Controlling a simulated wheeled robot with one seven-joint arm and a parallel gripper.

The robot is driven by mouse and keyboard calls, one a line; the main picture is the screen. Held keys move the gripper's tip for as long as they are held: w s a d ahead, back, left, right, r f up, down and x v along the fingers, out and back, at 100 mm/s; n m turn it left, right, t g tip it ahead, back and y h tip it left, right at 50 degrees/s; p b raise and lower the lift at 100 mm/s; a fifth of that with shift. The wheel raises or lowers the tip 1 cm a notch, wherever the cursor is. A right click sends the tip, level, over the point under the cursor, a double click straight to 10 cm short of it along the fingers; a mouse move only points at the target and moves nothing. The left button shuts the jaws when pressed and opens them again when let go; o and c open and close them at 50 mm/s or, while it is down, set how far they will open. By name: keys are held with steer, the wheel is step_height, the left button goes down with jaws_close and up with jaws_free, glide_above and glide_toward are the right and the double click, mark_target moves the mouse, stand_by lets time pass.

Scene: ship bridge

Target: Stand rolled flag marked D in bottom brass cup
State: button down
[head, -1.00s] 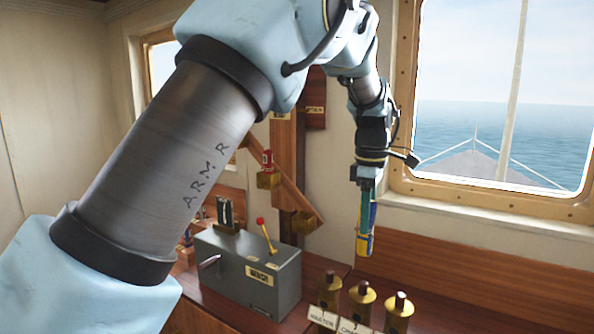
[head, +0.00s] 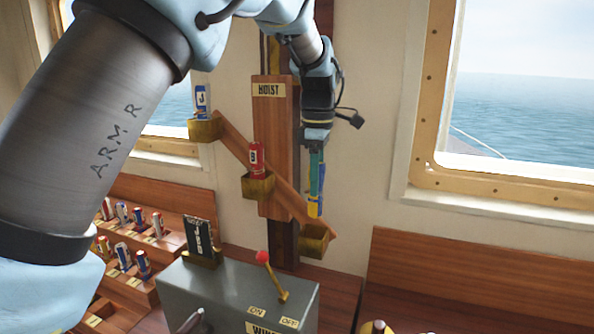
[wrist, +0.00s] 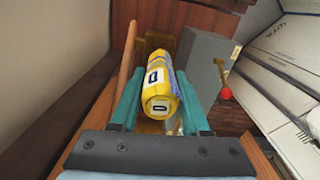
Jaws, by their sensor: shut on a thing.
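My gripper (head: 316,185) is shut on a rolled flag, yellow and blue, which hangs upright below the wrist in the head view (head: 314,204). In the wrist view the flag (wrist: 160,90) sits between the teal fingers, with a D on its end label. The bottom brass cup (head: 314,241) is at the lower right end of the slanted wooden rail and looks empty from here. The flag's lower end is just above this cup in the head view; the gap in depth is hard to tell. The cup is partly hidden behind the flag in the wrist view.
The middle brass cup (head: 257,188) holds a red flag (head: 256,160), and the top cup (head: 204,130) holds a blue and white flag (head: 201,102). The grey winch box (head: 240,290) with a red-knobbed lever (head: 263,257) stands below. Several rolled flags stand in the rack at left.

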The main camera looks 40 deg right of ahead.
mark_target(314, 215)
steer(key=shift+w+f, duration=0.25)
steer(key=shift+f, duration=1.65)
steer(key=shift+f+b, duration=1.3)
steer(key=shift+f, duration=1.55)
steer(key=shift+c, duration=1.5)
jaws_free()
step_height(314, 215, up, 11)
steer(key=b, duration=0.3)
